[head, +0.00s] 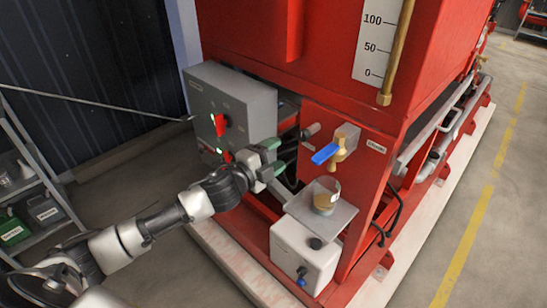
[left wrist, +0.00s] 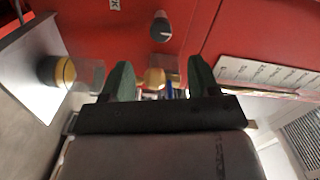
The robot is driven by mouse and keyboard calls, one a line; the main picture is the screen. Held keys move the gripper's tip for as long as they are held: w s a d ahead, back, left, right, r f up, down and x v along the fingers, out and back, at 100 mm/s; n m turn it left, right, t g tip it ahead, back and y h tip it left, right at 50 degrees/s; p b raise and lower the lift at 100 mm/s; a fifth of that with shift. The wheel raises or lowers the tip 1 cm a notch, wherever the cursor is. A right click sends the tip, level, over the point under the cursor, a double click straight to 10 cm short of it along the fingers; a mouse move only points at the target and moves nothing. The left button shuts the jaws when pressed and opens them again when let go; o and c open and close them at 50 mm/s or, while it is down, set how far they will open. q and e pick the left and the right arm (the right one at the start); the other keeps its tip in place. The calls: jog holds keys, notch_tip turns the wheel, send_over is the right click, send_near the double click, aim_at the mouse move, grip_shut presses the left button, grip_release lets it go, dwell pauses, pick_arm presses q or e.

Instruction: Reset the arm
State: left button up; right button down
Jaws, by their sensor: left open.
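My left arm reaches in from the left in the head view. Its gripper (head: 275,163) is in front of the red pump unit, between the grey control box (head: 235,105) and the blue-handled valve (head: 326,153). In the left wrist view the two dark green fingers (left wrist: 156,80) are spread apart with nothing held between them. A brass-coloured fitting (left wrist: 154,77) shows beyond the gap. My right gripper is in neither view.
A cup of amber liquid (head: 326,192) stands on a metal plate (head: 342,217) near a white tank (head: 296,252). A shelf (head: 47,235) stands at the left. Open floor (head: 425,180) lies at the right.

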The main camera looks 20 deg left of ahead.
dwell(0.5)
pick_arm(q)
jog(key=s+a+f+n+g+y, duration=0.1)
jog(key=a+f+n+g+y, duration=0.15)
jog(key=f, duration=0.85)
jog(key=s+a+f+n+g+y, duration=0.1)
jog(key=a+f+n+y, duration=0.2)
jog(key=f, duration=0.7)
jog(key=s+a+f+n+g, duration=0.1)
jog(key=s+f+n+g, duration=0.15)
jog(key=s+f, duration=0.4)
jog(key=s+f+n+g, duration=0.1)
jog(key=s+f+n, duration=0.25)
jog(key=f, duration=0.65)
jog(key=s+d+f+n+g+y, duration=0.15)
jog(key=s+f+g, duration=0.25)
jog(key=s+f, duration=0.95)
jog(key=s+d+f+n+g, duration=0.2)
jog(key=s+f, duration=0.1)
jog(key=s, duration=0.9)
jog(key=s+d+f+n+g, duration=0.1)
jog(key=s+d+f+g, duration=0.2)
jog(key=s, duration=0.9)
jog(key=shift+s+d+f+n+h, duration=0.15)
jog(key=shift+s+d+n+h, duration=0.15)
jog(key=shift+n+h, duration=0.1)
